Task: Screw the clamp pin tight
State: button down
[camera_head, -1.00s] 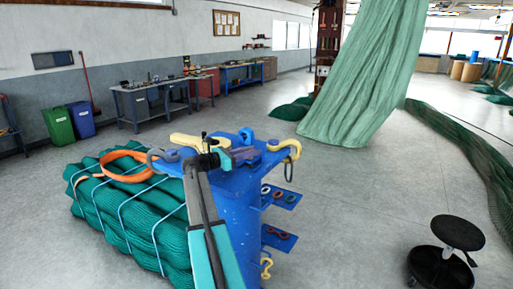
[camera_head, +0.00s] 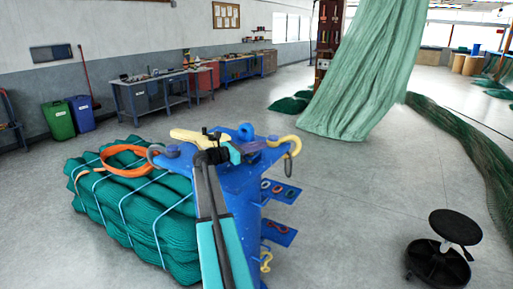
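A blue stand (camera_head: 239,192) rises in the middle, with a blue top. A purple clamp-like part (camera_head: 252,146) lies on the top; a separate clamp pin cannot be made out. My gripper (camera_head: 236,153) is over the stand's top, close against the left end of the purple part. My arm and wrist hide its fingers, so whether it touches or holds anything cannot be told. A blue eye (camera_head: 246,132) stands behind the purple part.
A yellow hook (camera_head: 285,141) with a grey link is at the top's right edge. Green net bundles (camera_head: 130,215) with an orange strap (camera_head: 125,158) fill the left. A black stool (camera_head: 455,228) stands right on open floor.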

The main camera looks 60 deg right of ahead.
jog(key=shift+f+m+g+y+b, duration=0.15)
jog(key=shift+m+g+y+b, duration=0.35)
jog(key=shift+b, duration=0.6)
jog(key=m+g+b, duration=0.1)
jog(key=b, duration=0.1)
jog(key=m+g+y+b, duration=0.1)
jog(key=b, duration=0.1)
jog(key=s+g+y+b, duration=0.1)
jog(key=b, duration=0.1)
jog(key=shift+a+m+g, duration=0.25)
jog(key=shift+m+g, duration=0.05)
jog(key=shift+m, duration=0.1)
jog(key=shift+s+a+r+m+g+y+b, duration=0.2)
jog(key=shift+m+g+y+b, duration=0.35)
jog(key=shift+y+b, duration=0.45)
jog(key=shift+w, duration=0.1)
jog(key=c, duration=1.9)
grip_release()
jog(key=shift+o, duration=0.2)
jog(key=shift+a, duration=0.1)
